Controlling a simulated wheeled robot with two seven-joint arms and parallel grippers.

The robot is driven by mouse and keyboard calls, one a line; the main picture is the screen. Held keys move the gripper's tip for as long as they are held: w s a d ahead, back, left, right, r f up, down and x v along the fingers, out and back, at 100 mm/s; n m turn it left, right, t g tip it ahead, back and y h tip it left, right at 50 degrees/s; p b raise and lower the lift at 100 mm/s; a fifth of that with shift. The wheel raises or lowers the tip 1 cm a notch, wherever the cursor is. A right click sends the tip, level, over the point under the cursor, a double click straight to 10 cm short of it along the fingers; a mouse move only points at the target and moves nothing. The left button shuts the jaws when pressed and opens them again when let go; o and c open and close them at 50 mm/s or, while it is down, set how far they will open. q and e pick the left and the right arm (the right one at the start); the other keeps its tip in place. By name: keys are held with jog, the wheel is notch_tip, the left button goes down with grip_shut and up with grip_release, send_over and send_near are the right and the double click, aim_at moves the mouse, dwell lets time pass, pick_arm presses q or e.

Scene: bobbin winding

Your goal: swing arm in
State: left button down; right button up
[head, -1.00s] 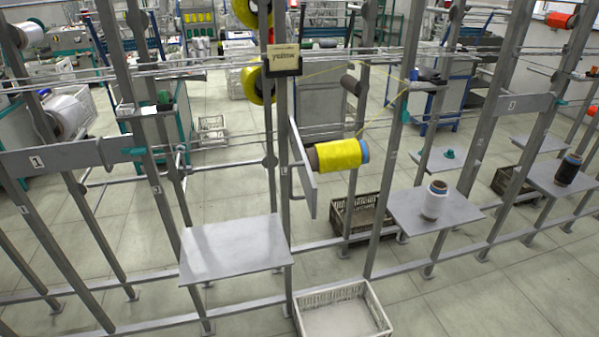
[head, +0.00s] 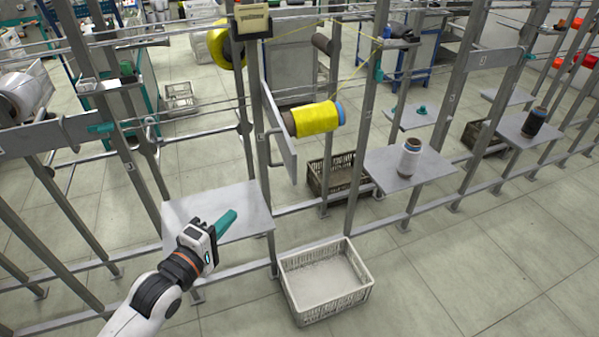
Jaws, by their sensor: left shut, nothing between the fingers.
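The swing arm (head: 279,125) is a flat grey bar on the middle post, angled out from the rack, unlike the bars at left and right that lie along it. A yellow bobbin (head: 317,119) with a blue end sits sideways on it, and a yellow thread runs from it up to the guide at the right. My left gripper (head: 230,217) has teal fingers, shut and empty. It is over the empty grey shelf (head: 245,203), below and left of the swing arm and apart from it. My right gripper is not in view.
A pale crate (head: 338,307) stands on the floor in front. Upright posts and low rails cross the space. A brown crate (head: 316,184) is behind.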

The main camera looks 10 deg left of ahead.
pick_arm(q)
notch_tip(320, 180, up, 4)
jog(key=d+h, duration=0.1)
jog(key=d, duration=0.1)
jog(key=p, duration=0.3)
send_near(290, 166)
jog(key=w+a, duration=0.2)
jog(key=w, duration=0.2)
jog(key=d, duration=0.1)
jog(key=w, duration=0.1)
jog(key=d+p, duration=0.1)
jog(key=shift+w+d+f+t, duration=0.3)
jog(key=shift+d+f+t, duration=0.05)
jog(key=shift+t, duration=0.05)
jog(key=shift+w+d+f, duration=0.1)
jog(key=shift+d, duration=0.35)
jog(key=shift+n, duration=0.3)
